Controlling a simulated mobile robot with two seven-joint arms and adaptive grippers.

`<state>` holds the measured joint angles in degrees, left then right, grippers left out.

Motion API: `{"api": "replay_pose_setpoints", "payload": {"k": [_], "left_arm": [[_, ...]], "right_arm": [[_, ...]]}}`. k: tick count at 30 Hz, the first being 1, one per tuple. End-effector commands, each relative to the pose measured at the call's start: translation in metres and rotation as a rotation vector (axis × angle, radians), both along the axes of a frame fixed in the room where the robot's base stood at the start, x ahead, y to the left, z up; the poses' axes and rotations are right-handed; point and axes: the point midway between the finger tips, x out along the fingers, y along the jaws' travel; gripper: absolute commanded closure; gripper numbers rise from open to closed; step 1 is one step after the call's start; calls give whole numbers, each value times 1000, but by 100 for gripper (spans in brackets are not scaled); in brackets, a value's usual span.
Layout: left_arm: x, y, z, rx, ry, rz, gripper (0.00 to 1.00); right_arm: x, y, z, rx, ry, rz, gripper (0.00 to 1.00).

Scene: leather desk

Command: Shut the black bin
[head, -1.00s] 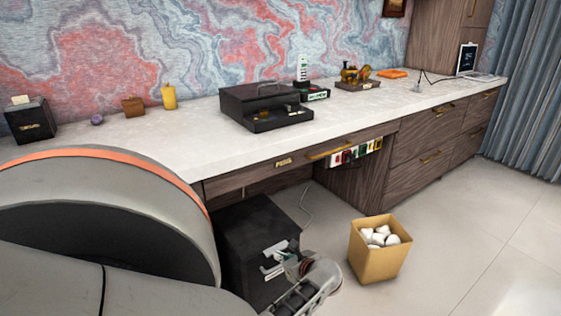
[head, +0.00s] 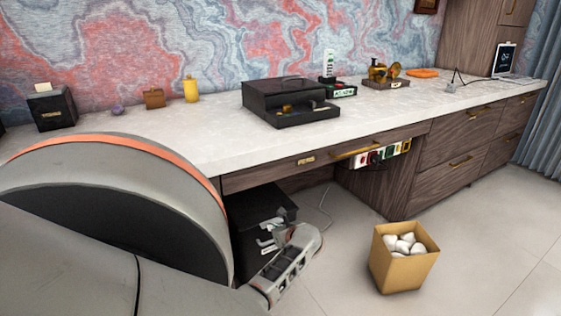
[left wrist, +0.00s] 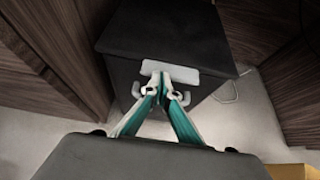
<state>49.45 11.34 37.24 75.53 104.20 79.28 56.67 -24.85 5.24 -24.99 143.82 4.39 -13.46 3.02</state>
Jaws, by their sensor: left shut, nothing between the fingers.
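The black bin (head: 259,205) is a boxy black unit under the desk, between its wooden side panels. A pale grey plate or handle is on its front. The bin also shows in the left wrist view (left wrist: 170,35), with its flat top and front face visible. My left gripper (head: 278,241) is at the bin's front. In the left wrist view its shut, empty fingertips (left wrist: 163,90) meet just at the grey plate (left wrist: 170,72); I cannot tell if they touch it. My arm hides the bin's lower left. My right gripper is not in view.
A tan wastebasket (head: 403,270) with white crumpled items stands on the floor right of the bin. The desk (head: 200,150) overhangs the bin. A black box (head: 288,100) and small items stand on the desk. Floor at the right is clear.

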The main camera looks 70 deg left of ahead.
Motion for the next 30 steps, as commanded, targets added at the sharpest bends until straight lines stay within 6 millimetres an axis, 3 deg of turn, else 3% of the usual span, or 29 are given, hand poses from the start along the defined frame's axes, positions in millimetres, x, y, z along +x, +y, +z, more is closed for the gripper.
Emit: {"api": "replay_pose_setpoints", "payload": {"k": [21,26,30], "left_arm": [[-2,11,1,2,0,-1,100],[4,2,1,-1,-4,-2,100],[15,-17,1,-5,-6,-3,100]], "right_arm": [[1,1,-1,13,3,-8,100],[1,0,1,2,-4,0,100],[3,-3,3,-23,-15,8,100]]}}
